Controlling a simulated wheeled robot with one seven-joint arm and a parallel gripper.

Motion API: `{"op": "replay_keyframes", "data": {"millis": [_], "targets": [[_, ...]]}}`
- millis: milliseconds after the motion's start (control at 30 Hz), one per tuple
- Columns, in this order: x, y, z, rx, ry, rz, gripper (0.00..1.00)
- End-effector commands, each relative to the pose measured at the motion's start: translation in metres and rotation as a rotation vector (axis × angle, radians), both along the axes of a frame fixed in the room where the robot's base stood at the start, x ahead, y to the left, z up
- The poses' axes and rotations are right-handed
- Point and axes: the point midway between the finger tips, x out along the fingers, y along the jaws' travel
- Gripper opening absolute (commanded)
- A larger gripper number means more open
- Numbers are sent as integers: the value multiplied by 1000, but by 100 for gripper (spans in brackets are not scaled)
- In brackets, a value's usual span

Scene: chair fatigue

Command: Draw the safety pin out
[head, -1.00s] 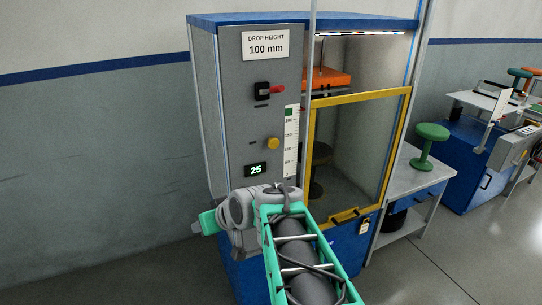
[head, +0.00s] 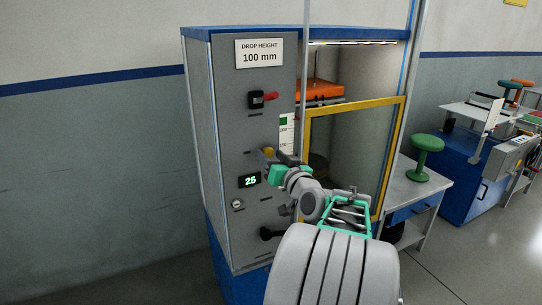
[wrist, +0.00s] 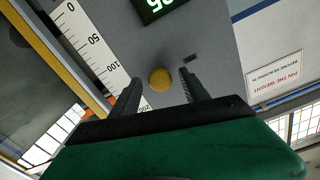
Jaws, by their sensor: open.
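The test machine's grey front panel (head: 222,128) carries a round yellow knob (head: 267,151), which looks like the head of the safety pin. It also shows in the wrist view (wrist: 160,79) as a yellow disc. My gripper (head: 279,157) is open at the panel, close to the knob. In the wrist view its two dark fingers (wrist: 160,76) stand either side of the knob with gaps on both sides. I cannot tell whether the tips reach past its head. The pin's shaft is hidden.
A black switch with a red lever (head: 263,99) sits above the knob. A green "25" display (head: 249,180) and a black handle (head: 270,233) are below.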

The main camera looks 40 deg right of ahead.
Motion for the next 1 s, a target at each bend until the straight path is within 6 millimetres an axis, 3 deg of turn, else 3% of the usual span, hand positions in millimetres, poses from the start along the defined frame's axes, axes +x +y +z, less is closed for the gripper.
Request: {"op": "replay_keyframes", "data": {"millis": [200, 833, 1000], "targets": [[0, 0, 0, 0, 0, 0, 53], [0, 0, -1, 1, 1, 0, 1], [0, 0, -1, 1, 1, 0, 0]]}}
